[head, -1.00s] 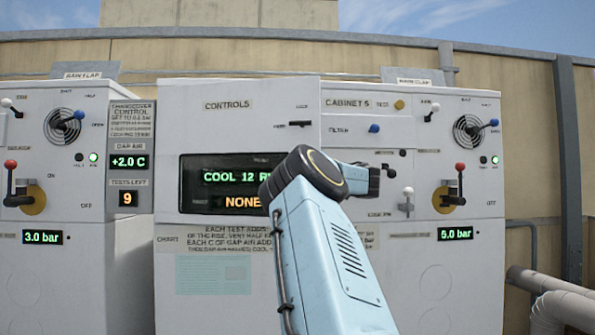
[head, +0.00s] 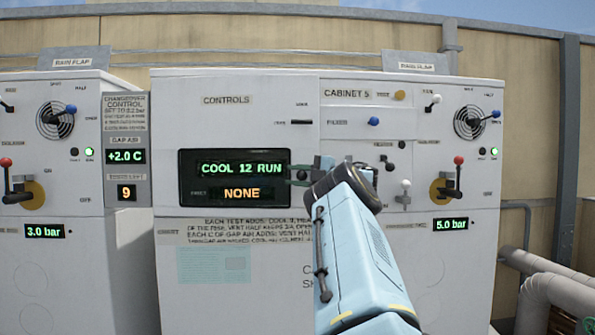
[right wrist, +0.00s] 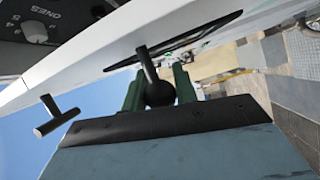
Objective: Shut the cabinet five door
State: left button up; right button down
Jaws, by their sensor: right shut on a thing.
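The cabinet labelled "CABINET 5" (head: 346,93) stands right of centre, with a white front. To its left is the wide white "CONTROLS" panel (head: 226,119) with a dark display window. My right gripper (head: 302,173) is at the right edge of that window, its green fingers pointing left. In the right wrist view my gripper (right wrist: 159,78) is shut on a black ball knob (right wrist: 158,94) on a short rod from the white panel. My left gripper is out of view.
A black lever (head: 389,167) and a white-knobbed lever (head: 405,187) stick out just right of my right wrist. A red-knobbed lever (head: 459,162) is further right. Pale pipes (head: 550,290) run at the lower right. Another cabinet (head: 52,150) stands at left.

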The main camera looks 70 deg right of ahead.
jog(key=shift+w+d+r, duration=0.1)
dwell(0.5)
jog(key=c, duration=1.1)
grip_release()
jog(key=shift+w, duration=0.1)
jog(key=shift+s, duration=0.2)
jog(key=s+a, duration=0.1)
jog(key=s, duration=1.2)
jog(key=shift+a+f+b, duration=0.3)
jog(key=shift+a+b, duration=0.05)
